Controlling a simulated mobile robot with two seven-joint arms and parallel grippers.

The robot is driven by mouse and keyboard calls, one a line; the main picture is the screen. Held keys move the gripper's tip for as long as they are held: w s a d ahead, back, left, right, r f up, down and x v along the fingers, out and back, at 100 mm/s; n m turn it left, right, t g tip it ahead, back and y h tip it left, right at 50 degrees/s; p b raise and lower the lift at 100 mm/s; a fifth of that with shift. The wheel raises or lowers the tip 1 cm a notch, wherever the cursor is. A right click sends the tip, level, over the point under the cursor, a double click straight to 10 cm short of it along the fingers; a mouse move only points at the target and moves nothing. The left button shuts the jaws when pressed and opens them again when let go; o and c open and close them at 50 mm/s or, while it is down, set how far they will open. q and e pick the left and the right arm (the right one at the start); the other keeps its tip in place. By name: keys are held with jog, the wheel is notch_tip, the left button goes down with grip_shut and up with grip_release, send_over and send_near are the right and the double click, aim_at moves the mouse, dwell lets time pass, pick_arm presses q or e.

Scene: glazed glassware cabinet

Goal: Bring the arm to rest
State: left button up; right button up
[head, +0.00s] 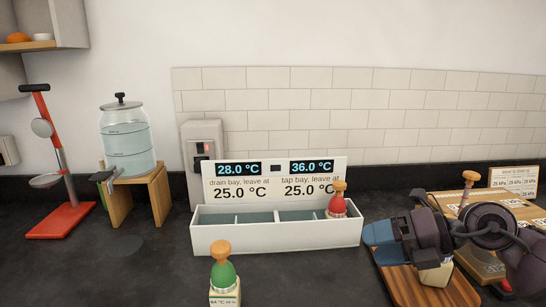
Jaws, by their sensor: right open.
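My right arm comes in from the right, low over a striped wooden board (455,292). Its gripper (378,236) has blue fingers pointing left, near the right end of a white divided box (275,238). It is open, and I see nothing held between the fingers. The arm partly hides a cream block (436,275) on the board and an orange-knobbed item (470,178) behind it. My left gripper is not in view.
A red bottle (338,206) stands in the box's right bay; displays above read 28.0 and 36.0 °C. A green bottle (223,275) stands in front. A glass water tank (127,140) and red stand (60,220) are left. The front-left counter is clear.

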jog(key=s+d+f+m+t+h, duration=0.3)
jog(key=d+f+m+t+h, duration=0.3)
jog(key=m, duration=1)
jog(key=s+d+f+m+t+h, duration=0.45)
jog(key=f+m+t+h, duration=0.35)
jog(key=m, duration=0.8)
jog(key=s+a+f+m+g+y, duration=0.1)
jog(key=s+f+m+g, duration=0.1)
jog(key=s+f+g, duration=0.75)
jog(key=s+a+f+m+g, duration=0.1)
jog(key=s+f+m+g, duration=0.35)
jog(key=s, duration=0.75)
jog(key=w+f+n+t, duration=0.2)
jog(key=w+f+t, duration=0.5)
jog(key=f, duration=0.2)
jog(key=shift+w+f+n+y, duration=0.3)
jog(key=shift+w+f+n, duration=0.05)
jog(key=shift+f, duration=0.05)
